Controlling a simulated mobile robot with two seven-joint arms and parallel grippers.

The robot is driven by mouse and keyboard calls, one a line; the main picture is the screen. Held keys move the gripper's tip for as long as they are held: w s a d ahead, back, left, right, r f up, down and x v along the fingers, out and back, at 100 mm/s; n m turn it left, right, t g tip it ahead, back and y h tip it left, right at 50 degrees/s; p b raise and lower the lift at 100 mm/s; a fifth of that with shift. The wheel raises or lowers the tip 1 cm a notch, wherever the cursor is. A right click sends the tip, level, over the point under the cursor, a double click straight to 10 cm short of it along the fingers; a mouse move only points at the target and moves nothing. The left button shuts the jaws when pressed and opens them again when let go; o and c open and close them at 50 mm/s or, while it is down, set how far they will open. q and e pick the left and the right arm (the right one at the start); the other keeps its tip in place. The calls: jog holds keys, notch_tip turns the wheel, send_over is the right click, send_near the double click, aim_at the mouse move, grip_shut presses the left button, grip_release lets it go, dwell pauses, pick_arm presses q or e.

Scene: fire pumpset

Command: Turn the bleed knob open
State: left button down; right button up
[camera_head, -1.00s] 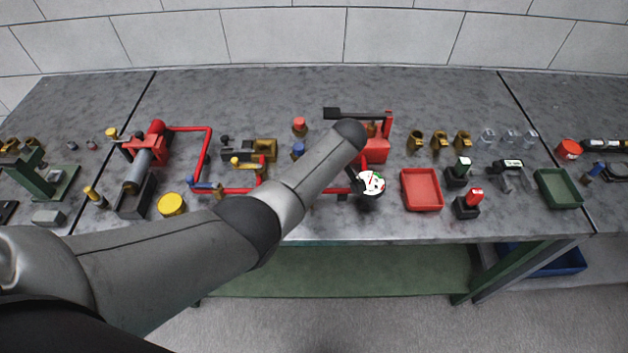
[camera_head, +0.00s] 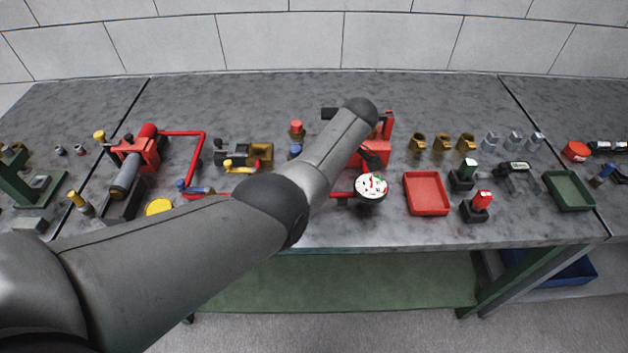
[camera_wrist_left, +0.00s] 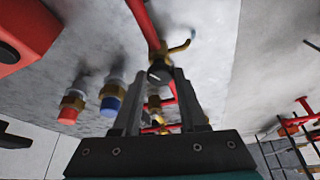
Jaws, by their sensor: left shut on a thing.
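In the left wrist view, a small black round knob (camera_wrist_left: 159,73) with a white line on its face sits at the joint of a red pipe and a brass fitting. I take it for the bleed knob. The two fingers of my left gripper (camera_wrist_left: 160,85) stand on either side of it and are shut on it. In the head view, my left forearm covers this spot, and the knob is hidden. A round white-faced gauge (camera_head: 371,187) with red and green marks shows just in front of the forearm's end. My right gripper is in neither view.
Red-capped (camera_wrist_left: 72,103) and blue-capped (camera_wrist_left: 112,97) brass fittings stand beside the gripper. A red tray (camera_head: 426,193) and brass fittings (camera_head: 441,142) lie to the right on the grey bench. Red piping (camera_head: 204,150) runs on the left. The bench's back strip is mostly clear.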

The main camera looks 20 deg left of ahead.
pick_arm(q)
jog(key=shift+a, duration=0.1)
jog(key=shift+c, duration=2.2)
grip_release()
jog(key=p+v, duration=0.1)
jog(key=v, duration=1.4)
jog(key=shift+s+r, duration=0.1)
